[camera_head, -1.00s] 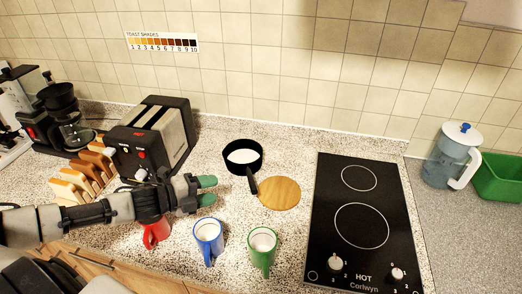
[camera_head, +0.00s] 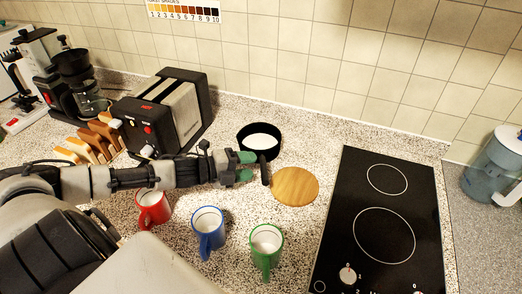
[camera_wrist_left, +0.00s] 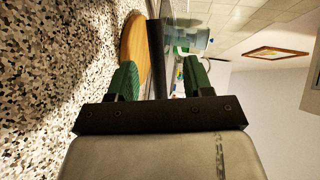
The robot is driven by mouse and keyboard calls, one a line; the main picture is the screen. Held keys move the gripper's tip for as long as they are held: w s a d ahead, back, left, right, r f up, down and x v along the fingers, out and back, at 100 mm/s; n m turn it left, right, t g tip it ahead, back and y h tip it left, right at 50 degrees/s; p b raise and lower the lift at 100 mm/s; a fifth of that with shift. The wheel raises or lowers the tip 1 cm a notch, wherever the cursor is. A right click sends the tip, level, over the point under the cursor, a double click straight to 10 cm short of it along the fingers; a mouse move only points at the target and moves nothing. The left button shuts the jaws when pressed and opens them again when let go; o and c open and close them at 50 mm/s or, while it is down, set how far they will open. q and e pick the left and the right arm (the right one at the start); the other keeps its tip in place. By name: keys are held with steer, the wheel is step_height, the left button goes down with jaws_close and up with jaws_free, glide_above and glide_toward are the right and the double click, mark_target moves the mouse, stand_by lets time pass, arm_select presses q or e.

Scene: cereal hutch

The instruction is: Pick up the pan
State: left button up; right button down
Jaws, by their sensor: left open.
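The small black pan (camera_head: 258,134) with a white inside sits on the speckled counter. Its black handle (camera_head: 265,172) points toward the front, beside a round wooden board (camera_head: 296,187). My left gripper (camera_head: 249,167) comes in from the left, its green fingertips just left of the handle. In the left wrist view the handle (camera_wrist_left: 157,55) shows between the open fingers (camera_wrist_left: 160,80), with gaps on both sides. The board (camera_wrist_left: 134,45) also shows there. My right gripper is in neither view.
Red (camera_head: 153,208), blue (camera_head: 208,230) and green (camera_head: 266,248) mugs stand in front of my left arm. A toaster (camera_head: 165,118) stands behind it, near a toast rack (camera_head: 90,143). A black cooktop (camera_head: 378,225) lies right of the board.

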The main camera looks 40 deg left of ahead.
mark_target(263, 162)
arm_select(q)
steer(key=p+x, duration=0.1)
steer(key=x, duration=0.3)
steer(key=shift+w+a+f+p, duration=0.1)
steer(key=shift+f+p, duration=0.05)
steer(key=shift+p, duration=0.15)
steer(key=shift+w+d+f, duration=0.3)
steer(key=shift+w, duration=0.1)
steer(key=shift+c, duration=0.2)
jaws_close()
steer(key=shift+r, duration=0.1)
